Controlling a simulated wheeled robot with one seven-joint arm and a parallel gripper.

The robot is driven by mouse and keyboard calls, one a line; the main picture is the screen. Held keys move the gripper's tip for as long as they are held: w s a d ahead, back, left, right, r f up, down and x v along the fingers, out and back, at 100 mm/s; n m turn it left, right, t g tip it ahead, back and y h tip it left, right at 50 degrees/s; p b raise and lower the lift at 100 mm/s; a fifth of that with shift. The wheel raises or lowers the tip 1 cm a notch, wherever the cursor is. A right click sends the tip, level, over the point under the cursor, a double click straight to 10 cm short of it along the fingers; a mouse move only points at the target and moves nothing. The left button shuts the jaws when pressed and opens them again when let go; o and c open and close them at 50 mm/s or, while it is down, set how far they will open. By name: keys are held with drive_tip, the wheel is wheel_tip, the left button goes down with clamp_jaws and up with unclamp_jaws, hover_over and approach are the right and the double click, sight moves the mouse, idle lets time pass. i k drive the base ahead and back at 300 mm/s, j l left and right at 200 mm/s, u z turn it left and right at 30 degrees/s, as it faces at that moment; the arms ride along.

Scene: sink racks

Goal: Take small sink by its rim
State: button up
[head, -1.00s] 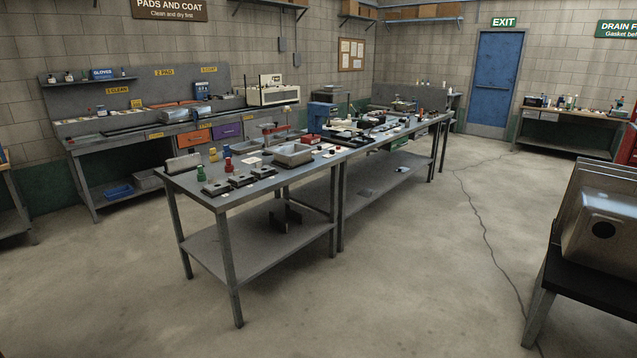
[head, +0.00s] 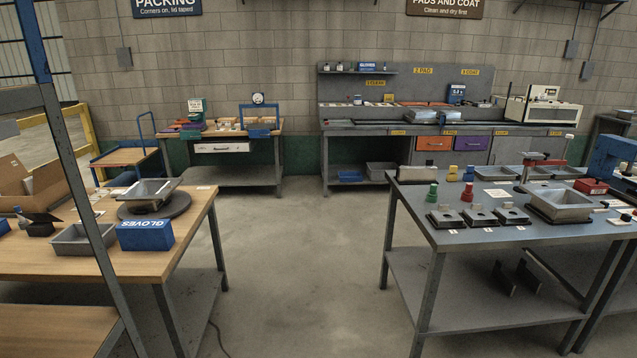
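Several small grey metal basins show, and I cannot tell which one is the small sink of the task. One basin (head: 562,212) sits on the grey metal table at the right, on a dark base. A second, flared basin (head: 150,188) sits on a dark round turntable (head: 178,207) on the wooden table at the left. A third, shallow basin (head: 84,240) stands at the front of that wooden table. Their rims face up and look clear. My gripper is not in view.
A blue gloves box (head: 146,235) stands beside the shallow basin. A blue-grey upright post (head: 75,185) crosses the left side. Small fixtures (head: 478,215) line the grey table's front. Open concrete floor (head: 300,260) lies between the two tables.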

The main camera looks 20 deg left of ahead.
sight(147, 195)
drive_tip(key=i+j+u, duration=0.25)
drive_tip(key=i+u, duration=0.15)
drive_tip(key=i, duration=0.2)
drive_tip(key=i+u, duration=0.4)
drive_tip(key=i, duration=0.2)
drive_tip(key=i+l+u, duration=0.1)
drive_tip(key=i+u, duration=0.3)
drive_tip(key=i, duration=0.2)
drive_tip(key=i+l+u, duration=0.1)
drive_tip(key=i+u, duration=0.3)
drive_tip(key=i, duration=0.15)
drive_tip(key=i+l+u, duration=0.25)
drive_tip(key=i+u, duration=0.15)
drive_tip(key=i, duration=0.15)
drive_tip(key=i+l+u, duration=0.85)
drive_tip(key=l, duration=0.2)
drive_tip(key=i+l+u, duration=0.4)
drive_tip(key=l, duration=0.3)
